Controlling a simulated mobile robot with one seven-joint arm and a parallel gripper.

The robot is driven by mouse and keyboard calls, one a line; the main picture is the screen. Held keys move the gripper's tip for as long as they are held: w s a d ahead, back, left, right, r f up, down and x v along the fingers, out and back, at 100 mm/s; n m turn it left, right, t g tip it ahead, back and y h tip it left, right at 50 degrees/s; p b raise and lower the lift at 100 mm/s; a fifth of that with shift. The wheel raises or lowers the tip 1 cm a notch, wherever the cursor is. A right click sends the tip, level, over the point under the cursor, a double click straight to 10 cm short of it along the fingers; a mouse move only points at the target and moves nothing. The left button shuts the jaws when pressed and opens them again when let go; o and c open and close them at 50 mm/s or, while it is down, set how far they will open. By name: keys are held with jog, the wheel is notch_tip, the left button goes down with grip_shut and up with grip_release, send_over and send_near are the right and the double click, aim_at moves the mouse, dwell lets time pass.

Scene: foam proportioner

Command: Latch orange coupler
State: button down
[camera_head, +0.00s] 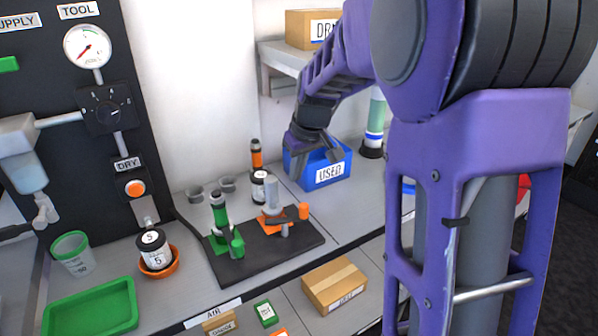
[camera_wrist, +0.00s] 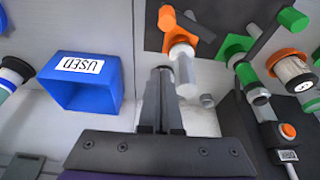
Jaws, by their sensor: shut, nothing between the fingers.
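The orange coupler (camera_head: 270,222) stands on the black base plate (camera_head: 250,262), with a clear grey cylinder (camera_head: 272,192) upright in it. A lever with an orange end (camera_head: 305,210) reaches out to its right. In the wrist view the orange coupler (camera_wrist: 180,40) and the cylinder (camera_wrist: 186,78) lie just past my fingertips, and the lever's orange end (camera_wrist: 166,18) is at the top. My gripper (camera_head: 318,160) is shut and empty, above and in front of the blue bin, behind and right of the coupler. Its fingers also show in the wrist view (camera_wrist: 162,72), apart from the coupler.
A green coupler (camera_head: 222,240) stands left of the orange one on the same plate. The blue USED bin (camera_head: 330,172) is beside my gripper. A black-and-white canister (camera_head: 153,250), green tray (camera_head: 90,312) and cardboard box (camera_head: 335,287) stand around the plate.

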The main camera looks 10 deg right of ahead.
jog(key=x, duration=0.6)
jog(key=shift+s+f+b, duration=0.2)
jog(key=shift+f+b, duration=0.1)
jog(key=shift+b, duration=0.05)
jog(key=shift+s+d+r, duration=0.1)
jog(key=shift+s+d, duration=0.2)
jog(key=shift+s, duration=0.5)
jog(key=shift+s+d, duration=0.3)
jog(key=shift+s, duration=0.5)
